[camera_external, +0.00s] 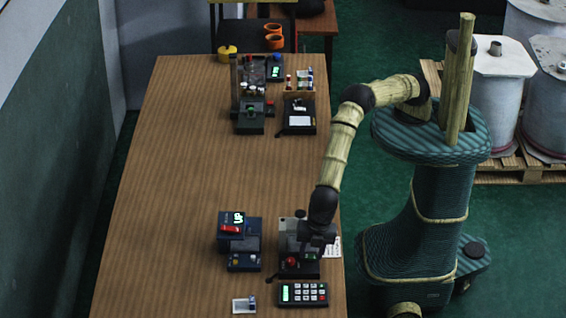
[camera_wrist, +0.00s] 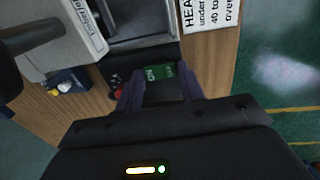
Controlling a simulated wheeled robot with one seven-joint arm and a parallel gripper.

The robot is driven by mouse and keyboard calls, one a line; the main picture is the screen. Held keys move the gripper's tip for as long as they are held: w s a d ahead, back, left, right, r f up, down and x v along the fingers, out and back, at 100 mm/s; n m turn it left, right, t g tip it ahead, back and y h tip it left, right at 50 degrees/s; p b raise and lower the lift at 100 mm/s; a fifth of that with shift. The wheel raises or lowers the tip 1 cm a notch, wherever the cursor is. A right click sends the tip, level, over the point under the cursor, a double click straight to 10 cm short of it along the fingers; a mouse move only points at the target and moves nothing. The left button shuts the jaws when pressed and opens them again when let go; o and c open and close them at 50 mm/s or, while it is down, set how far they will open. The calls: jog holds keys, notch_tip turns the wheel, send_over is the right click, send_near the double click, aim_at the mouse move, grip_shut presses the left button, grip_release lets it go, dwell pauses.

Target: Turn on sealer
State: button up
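The machine under my gripper, which I take to be the sealer, is a grey and black unit (camera_external: 288,226) near the table's right edge. My arm hides part of it in the external view. In the wrist view its grey body (camera_wrist: 140,22) fills the top. A small green labelled part (camera_wrist: 158,72), perhaps a switch, shows on its dark front, with a red knob (camera_wrist: 117,92) to its left. My gripper (camera_wrist: 157,82) is open. Its two dark purple fingers stand apart on either side of the green part. I cannot tell whether they touch it.
A dark blue machine (camera_external: 240,246) with a green readout stands left of it. A keypad box (camera_external: 303,293) and a small white tray (camera_external: 243,305) lie in front. A paper sign (camera_wrist: 212,14) lies beside the machine. More devices (camera_external: 250,115) stand at the far end; mid-table (camera_external: 220,170) is clear.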

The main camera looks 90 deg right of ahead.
jog(key=c, duration=0.5)
jog(key=shift+o, duration=0.2)
jog(key=shift+w+r+g+p, duration=0.1)
jog(key=shift+w+g+p, duration=0.1)
jog(key=shift+g+p, duration=0.45)
jog(key=shift+w+g, duration=0.25)
jog(key=shift+g, duration=0.8)
jog(key=o, duration=1)
